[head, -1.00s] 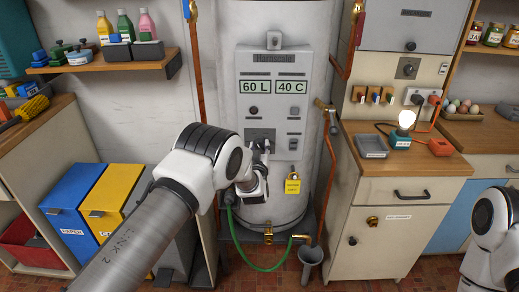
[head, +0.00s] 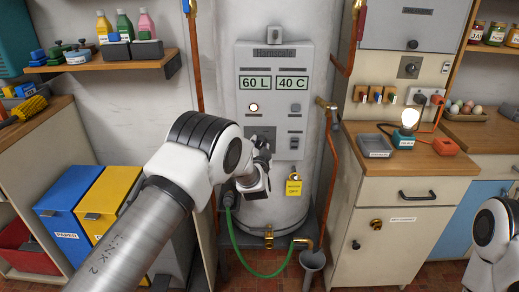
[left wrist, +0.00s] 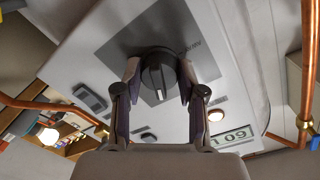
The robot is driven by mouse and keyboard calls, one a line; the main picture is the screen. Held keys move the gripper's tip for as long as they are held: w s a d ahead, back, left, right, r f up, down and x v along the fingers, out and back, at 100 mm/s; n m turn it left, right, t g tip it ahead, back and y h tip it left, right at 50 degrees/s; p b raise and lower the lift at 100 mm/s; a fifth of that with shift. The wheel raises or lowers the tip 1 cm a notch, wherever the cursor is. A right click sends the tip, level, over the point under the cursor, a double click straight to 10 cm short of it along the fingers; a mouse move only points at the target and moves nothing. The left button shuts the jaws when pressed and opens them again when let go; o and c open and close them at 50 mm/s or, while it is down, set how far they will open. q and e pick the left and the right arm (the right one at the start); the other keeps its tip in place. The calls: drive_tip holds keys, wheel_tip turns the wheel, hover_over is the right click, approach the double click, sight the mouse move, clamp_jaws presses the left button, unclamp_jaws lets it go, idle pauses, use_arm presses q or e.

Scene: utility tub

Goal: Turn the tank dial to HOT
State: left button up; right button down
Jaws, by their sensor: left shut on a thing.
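The tank dial (left wrist: 158,72) is a dark round knob with a raised grip bar and a pale mark, on a grey square plate (left wrist: 124,47) in the left wrist view. The plate's lettering is too blurred to read. My left gripper (left wrist: 158,84) is shut on the dial, one finger on each side. In the head view my left gripper (head: 262,150) is at the lower left of the tank's control panel (head: 272,68) and hides most of the dial. The panel's displays (head: 273,83) read 60 L and 40 C. A round lamp (head: 253,107) on the panel is lit. My right gripper is out of view.
A copper pipe (head: 331,180) runs down right of the tank. A yellow tag (head: 293,187) hangs below the panel, and a green hose (head: 262,268) loops near the floor. A cabinet (head: 390,215) stands at right, yellow and blue bins (head: 70,205) at left.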

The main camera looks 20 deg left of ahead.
use_arm(q)
drive_tip(key=m, duration=0.2)
drive_tip(key=shift+r+m, duration=0.1)
drive_tip(key=shift+m, duration=0.3)
drive_tip(key=m, duration=0.3)
drive_tip(key=shift+y+b, duration=0.3)
drive_tip(key=shift+b, duration=0.05)
drive_tip(key=m, duration=0.6)
drive_tip(key=shift+w+r+m, duration=0.1)
drive_tip(key=shift+r+m, duration=0.05)
drive_tip(key=shift+m, duration=0.15)
drive_tip(key=shift+y, duration=0.3)
drive_tip(key=o, duration=1.1)
drive_tip(key=shift+o, duration=0.2)
